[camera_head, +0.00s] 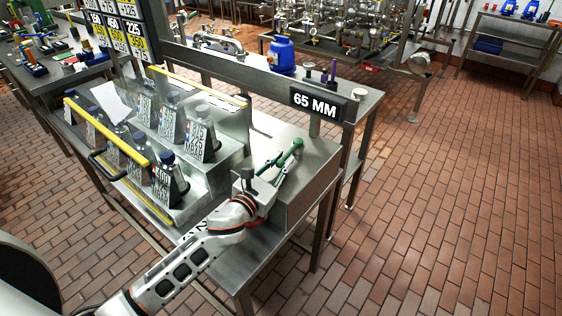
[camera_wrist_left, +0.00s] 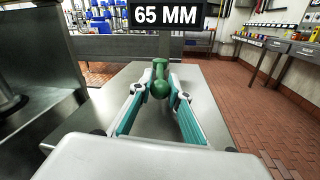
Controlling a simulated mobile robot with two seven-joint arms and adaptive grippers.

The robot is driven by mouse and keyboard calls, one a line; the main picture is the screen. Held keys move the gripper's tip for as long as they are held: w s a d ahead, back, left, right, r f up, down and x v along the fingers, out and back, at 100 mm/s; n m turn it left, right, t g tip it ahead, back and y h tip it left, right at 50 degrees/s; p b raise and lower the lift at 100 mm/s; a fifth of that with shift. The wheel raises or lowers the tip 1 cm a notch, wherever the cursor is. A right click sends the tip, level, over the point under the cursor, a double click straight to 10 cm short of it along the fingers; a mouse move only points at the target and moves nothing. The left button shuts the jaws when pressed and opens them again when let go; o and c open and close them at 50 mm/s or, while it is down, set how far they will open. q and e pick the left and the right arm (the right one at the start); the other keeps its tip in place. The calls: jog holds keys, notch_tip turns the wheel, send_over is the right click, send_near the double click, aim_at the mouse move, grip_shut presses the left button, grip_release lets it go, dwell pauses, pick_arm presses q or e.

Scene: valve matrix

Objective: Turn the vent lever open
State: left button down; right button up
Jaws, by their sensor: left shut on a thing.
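A green lever (camera_head: 290,153) lies over the steel box on the bench, beside the 65 MM sign, in the head view. It also shows in the left wrist view as a green bar with rounded knobs (camera_wrist_left: 159,86). My left gripper (camera_head: 270,170) reaches it from the near side. In the left wrist view, the teal-padded fingers (camera_wrist_left: 160,98) are closed around the near knob, one on each side. The lever's pivot and any fitting under it are hard to make out. My right gripper is in neither view.
The 65 MM sign (camera_head: 317,104) stands just behind the lever. A blue container (camera_head: 281,56) stands on the rear shelf. The brick floor (camera_head: 440,210) at right is open.

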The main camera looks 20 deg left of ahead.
pick_arm(q)
jog(key=c, duration=2.1)
grip_release()
jog(key=shift+c, duration=0.2)
jog(key=v, duration=1.2)
